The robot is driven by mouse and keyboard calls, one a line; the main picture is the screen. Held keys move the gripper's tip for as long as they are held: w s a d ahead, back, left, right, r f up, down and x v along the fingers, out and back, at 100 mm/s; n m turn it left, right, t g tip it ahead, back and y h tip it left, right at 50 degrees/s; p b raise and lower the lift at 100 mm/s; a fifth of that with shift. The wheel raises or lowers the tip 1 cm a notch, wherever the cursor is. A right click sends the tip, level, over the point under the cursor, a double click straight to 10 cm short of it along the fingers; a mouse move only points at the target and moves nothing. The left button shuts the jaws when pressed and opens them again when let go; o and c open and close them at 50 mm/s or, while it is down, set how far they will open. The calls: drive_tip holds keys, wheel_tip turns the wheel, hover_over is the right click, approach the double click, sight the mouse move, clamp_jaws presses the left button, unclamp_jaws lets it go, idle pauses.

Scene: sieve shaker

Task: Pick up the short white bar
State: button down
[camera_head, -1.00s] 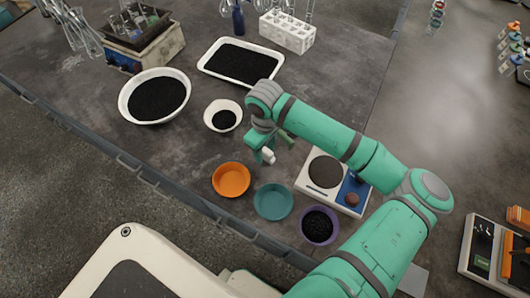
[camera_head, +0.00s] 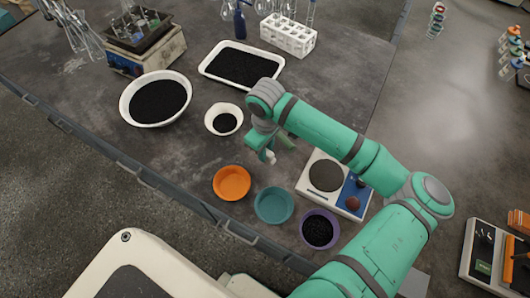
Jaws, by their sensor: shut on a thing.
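My gripper (camera_head: 268,153) points down above the table, between the small white bowl and the hot plate. It is shut on the short white bar (camera_head: 271,157), of which only a small pale end shows at the fingertips. The rest of the bar is hidden by the fingers. Whether the bar touches the table is too small to tell.
An orange bowl (camera_head: 232,183), a teal bowl (camera_head: 258,204) and a purple bowl (camera_head: 306,239) of black grains stand near the front edge.

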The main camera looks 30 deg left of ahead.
drive_tip(key=s+r, duration=1.1)
drive_tip(key=s, duration=0.3)
drive_tip(key=shift+d+r, duration=0.15)
